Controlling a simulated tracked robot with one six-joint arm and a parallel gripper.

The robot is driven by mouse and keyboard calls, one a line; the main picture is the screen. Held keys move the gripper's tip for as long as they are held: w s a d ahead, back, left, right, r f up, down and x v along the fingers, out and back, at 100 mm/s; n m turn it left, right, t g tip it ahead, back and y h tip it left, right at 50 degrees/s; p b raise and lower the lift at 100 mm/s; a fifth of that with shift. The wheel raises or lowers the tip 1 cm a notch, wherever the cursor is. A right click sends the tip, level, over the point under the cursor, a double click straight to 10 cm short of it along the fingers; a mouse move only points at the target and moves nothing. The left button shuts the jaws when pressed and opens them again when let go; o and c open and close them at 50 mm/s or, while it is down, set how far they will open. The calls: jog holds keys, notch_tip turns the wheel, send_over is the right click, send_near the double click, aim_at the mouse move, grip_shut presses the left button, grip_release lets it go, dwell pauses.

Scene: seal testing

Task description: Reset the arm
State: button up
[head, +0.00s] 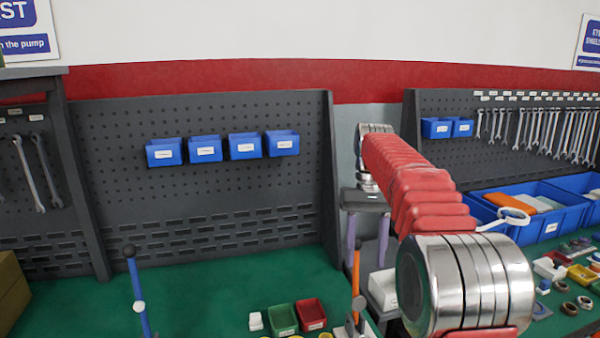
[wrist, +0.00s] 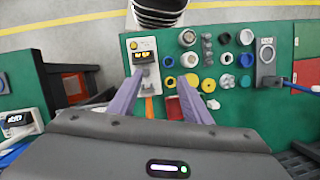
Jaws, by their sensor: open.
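My arm reaches forward in the head view, its red ribbed sleeve and steel joint on the right side of the picture. My gripper (head: 367,262) hangs at its far end with two lavender fingers pointing down, spread apart. In the wrist view my gripper (wrist: 159,80) is open, with no object held between the fingers. The fingers lie over the green bench (wrist: 225,110) with its small parts. Whether the fingertips touch anything cannot be told.
Green (head: 283,319) and red (head: 311,314) bins stand on the bench near an orange-handled tool (head: 356,270). A blue-handled lever (head: 137,290) stands at left. Blue trays (head: 548,214) and many small parts crowd the right. Coloured rings (wrist: 190,60) and a control box (wrist: 145,60) show below.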

jog(key=s+f+t, duration=0.3)
jog(key=s+t, duration=0.1)
jog(key=s, duration=1)
jog(key=s+f+t, duration=0.3)
jog(key=s+t, duration=0.2)
jog(key=s, duration=0.9)
jog(key=shift+s+d+h, duration=0.3)
jog(key=shift+s+d, duration=0.1)
jog(key=shift+d, duration=0.05)
